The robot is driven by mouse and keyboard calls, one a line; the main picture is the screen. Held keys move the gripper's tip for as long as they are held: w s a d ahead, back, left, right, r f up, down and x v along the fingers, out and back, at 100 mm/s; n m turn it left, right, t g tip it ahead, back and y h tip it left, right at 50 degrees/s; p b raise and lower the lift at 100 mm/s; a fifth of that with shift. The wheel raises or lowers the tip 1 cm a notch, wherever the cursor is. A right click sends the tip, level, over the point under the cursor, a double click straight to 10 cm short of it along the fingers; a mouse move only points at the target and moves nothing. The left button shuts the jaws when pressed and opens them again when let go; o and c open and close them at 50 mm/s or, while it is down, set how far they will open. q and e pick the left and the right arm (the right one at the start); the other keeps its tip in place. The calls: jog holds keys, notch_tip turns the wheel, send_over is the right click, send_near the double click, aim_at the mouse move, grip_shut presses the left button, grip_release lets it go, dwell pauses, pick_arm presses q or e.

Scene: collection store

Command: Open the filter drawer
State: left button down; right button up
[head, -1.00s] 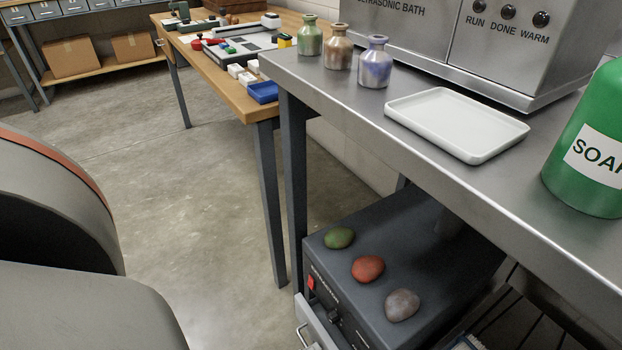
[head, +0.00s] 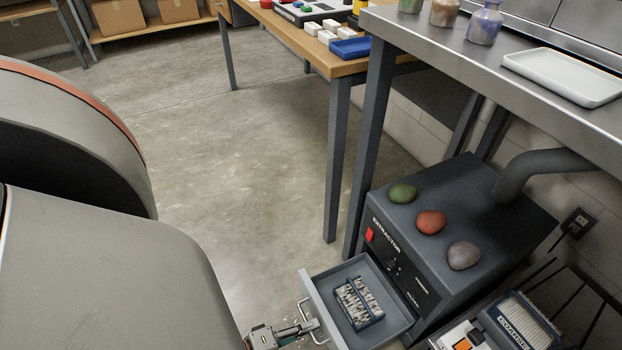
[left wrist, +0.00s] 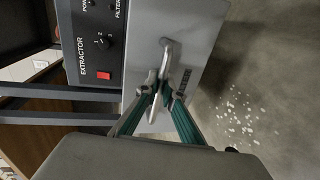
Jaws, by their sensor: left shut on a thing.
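The dark grey extractor (head: 400,262) stands low under the steel bench. Its filter drawer (head: 384,269) is pulled out at the front, and a blue-framed filter with pale ribs (head: 358,303) lies inside. The drawer has a metal bar handle (head: 312,322) on its light grey front. My left gripper (head: 292,335) is at the handle, at the bottom edge of the head view. In the left wrist view, my left gripper (left wrist: 160,90) has its green-sided fingers shut on the handle, against the drawer front (left wrist: 205,35). My right gripper is not in view.
Three stones, green (head: 402,193), red (head: 431,222) and grey (head: 464,255), lie on the extractor. A hose (head: 535,165) rises behind them. White crumbs (left wrist: 238,115) lie on the floor. Floor left of the drawer is open.

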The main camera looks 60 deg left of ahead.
pick_arm(q)
jog(key=shift+d, duration=0.1)
jog(key=c, duration=2.5)
grip_release()
jog(key=shift+r, duration=0.1)
